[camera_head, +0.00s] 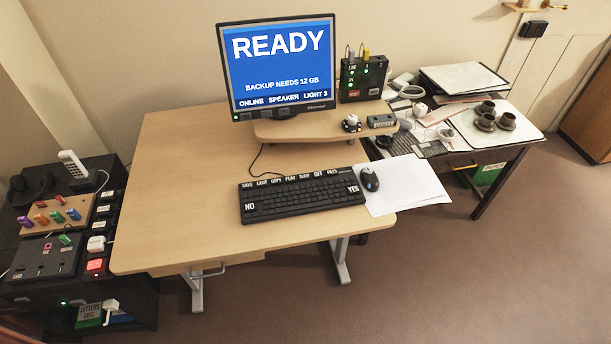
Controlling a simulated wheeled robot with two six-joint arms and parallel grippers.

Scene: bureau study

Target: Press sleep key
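A black keyboard (298,200) lies on the light wooden desk (180,180), left of a mouse. Neither of my grippers is in view.
A mouse (369,179) rests on white paper (408,186) right of the keyboard. A raised shelf (300,129) carries the monitor. A black cabinet (125,185) with switches stands left; a side table (470,155) with cups stands right. The desk left of the keyboard is clear.

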